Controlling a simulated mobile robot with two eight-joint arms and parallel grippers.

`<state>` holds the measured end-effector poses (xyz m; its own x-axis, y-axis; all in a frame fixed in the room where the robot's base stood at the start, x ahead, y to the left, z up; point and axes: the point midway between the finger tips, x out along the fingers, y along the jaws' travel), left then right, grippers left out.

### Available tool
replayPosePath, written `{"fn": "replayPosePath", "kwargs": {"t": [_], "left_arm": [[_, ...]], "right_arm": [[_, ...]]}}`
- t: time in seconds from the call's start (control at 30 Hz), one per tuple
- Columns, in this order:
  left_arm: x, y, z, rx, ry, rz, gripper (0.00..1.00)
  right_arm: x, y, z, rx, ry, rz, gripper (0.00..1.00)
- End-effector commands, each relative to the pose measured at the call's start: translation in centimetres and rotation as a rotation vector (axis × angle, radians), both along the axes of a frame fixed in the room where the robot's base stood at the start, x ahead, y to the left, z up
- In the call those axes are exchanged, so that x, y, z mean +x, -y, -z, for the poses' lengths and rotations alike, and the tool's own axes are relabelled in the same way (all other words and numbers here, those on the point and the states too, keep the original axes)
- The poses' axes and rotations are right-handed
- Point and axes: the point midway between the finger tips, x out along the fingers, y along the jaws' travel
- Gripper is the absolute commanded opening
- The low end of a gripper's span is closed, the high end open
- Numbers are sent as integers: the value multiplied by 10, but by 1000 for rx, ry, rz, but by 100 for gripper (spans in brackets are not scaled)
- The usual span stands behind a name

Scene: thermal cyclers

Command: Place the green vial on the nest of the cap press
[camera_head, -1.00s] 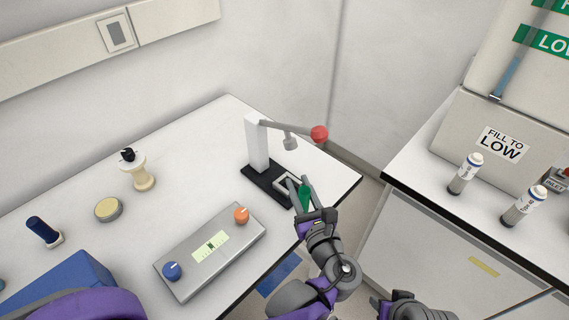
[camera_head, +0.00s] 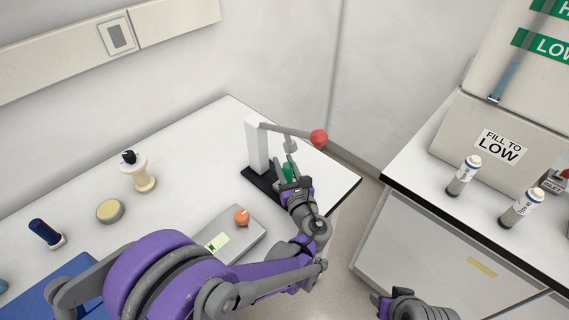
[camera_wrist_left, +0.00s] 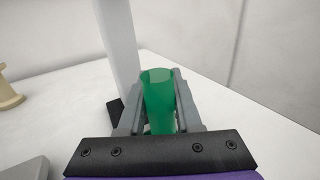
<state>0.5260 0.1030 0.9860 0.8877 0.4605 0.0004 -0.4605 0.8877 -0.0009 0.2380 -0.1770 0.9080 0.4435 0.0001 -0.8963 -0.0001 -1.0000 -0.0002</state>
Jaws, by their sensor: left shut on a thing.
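The green vial (camera_head: 289,172) is held upright in my left gripper (camera_head: 289,170), which is shut on it. In the left wrist view the vial (camera_wrist_left: 158,98) stands between the two fingers (camera_wrist_left: 160,105). The cap press (camera_head: 257,146) has a white column, a black base and a lever with a red knob; its column also shows in the left wrist view (camera_wrist_left: 118,45). The vial is in front of the column, under the press head (camera_head: 291,146). The nest is hidden by my gripper, so I cannot tell whether the vial touches it. My right gripper (camera_head: 385,305) shows only partly at the bottom edge.
A grey control box (camera_head: 240,250) with an orange knob lies close to my left arm. A yellow round tin (camera_head: 110,211), a cream stand (camera_head: 143,180) and a dark blue item (camera_head: 44,232) are at the left. White-capped bottles (camera_head: 464,175) stand on the right counter.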

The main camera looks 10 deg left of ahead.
Motion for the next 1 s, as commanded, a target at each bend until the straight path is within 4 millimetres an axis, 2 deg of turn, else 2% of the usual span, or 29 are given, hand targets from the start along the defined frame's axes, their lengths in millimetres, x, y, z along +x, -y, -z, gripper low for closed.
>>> {"fn": "replayPosePath", "kwargs": {"t": [0.3, 0.33, 0.47, 0.83, 1.0], "left_arm": [[0, 0, 5, 0, 0, 0, 0], [0, 0, 3, 0, 0, 0, 38], [0, 0, 3, 0, 0, 0, 62], [0, 0, -2, 0, 1, 0, 63], [-23, 12, 1, -1, 0, 3, 63]], "right_arm": [[-1, 0, 5, 0, -2, 0, 50], [-1, 0, 4, 0, -2, 0, 50], [-1, 0, 3, 0, -2, 0, 50], [0, 0, -1, 0, 1, 0, 50], [-1, 0, 5, 0, -3, 0, 50]]}}
